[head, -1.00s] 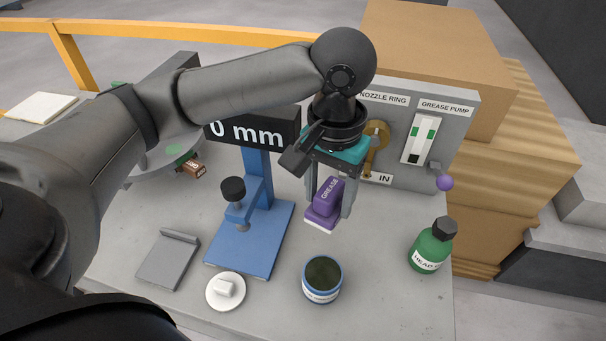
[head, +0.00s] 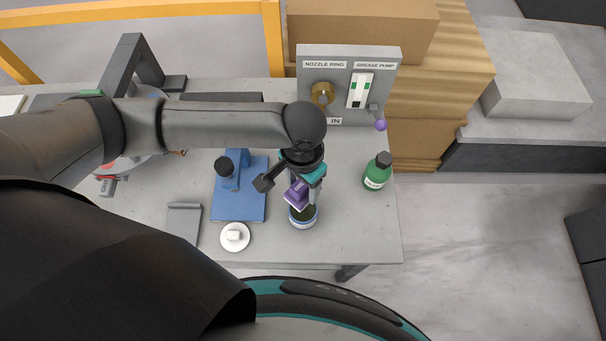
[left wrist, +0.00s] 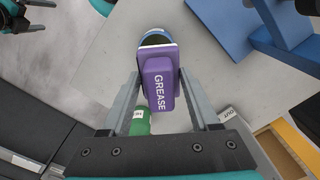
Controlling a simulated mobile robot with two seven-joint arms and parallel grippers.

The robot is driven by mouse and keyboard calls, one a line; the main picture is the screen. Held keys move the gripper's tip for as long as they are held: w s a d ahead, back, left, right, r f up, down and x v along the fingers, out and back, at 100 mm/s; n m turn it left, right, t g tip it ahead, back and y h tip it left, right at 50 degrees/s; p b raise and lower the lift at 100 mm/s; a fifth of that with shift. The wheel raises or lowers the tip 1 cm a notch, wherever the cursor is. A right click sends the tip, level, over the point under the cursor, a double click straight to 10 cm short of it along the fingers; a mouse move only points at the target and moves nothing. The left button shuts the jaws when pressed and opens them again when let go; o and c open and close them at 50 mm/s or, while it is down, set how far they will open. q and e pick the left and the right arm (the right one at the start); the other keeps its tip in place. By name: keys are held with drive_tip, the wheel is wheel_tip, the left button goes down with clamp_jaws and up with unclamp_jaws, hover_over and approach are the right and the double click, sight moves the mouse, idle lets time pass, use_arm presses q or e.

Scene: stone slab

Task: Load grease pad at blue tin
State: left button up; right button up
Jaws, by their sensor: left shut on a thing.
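My left gripper (head: 305,192) is shut on a purple grease pad (head: 296,193) labelled GREASE. The pad also shows between the fingers in the left wrist view (left wrist: 158,82), with a pale pad face at its far end. The blue tin (head: 303,218) stands open on the slab with dark content. The pad is over the tin and hides part of its opening in the head view. In the left wrist view the tin (left wrist: 155,34) shows just beyond the pad's far end. I cannot tell whether pad and content touch. My right gripper is not seen in the head view.
A green bottle (head: 376,172) stands right of the tin. A blue stand (head: 240,200), a white dish (head: 235,237) and a grey plate (head: 184,224) are to the left. A grey panel (head: 349,100) with nozzle ring and grease pump stands behind. The slab's front right is bare.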

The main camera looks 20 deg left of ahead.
sight(303, 200)
use_arm(q)
drive_tip(key=shift+s+d, duration=0.15)
drive_tip(key=shift+s, duration=0.2)
drive_tip(key=shift+f, duration=0.1)
wheel_tip(303, 200, down, 6)
drive_tip(key=b, duration=0.6)
drive_tip(key=shift+b, duration=0.4)
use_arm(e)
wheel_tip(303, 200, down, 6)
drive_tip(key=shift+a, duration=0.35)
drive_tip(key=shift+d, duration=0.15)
use_arm(q)
drive_tip(key=shift+f, duration=0.45)
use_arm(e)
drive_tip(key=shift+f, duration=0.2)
use_arm(q)
drive_tip(key=shift+s+f+p, duration=0.1)
drive_tip(key=shift+s+p, duration=0.05)
drive_tip(key=shift+p, duration=0.2)
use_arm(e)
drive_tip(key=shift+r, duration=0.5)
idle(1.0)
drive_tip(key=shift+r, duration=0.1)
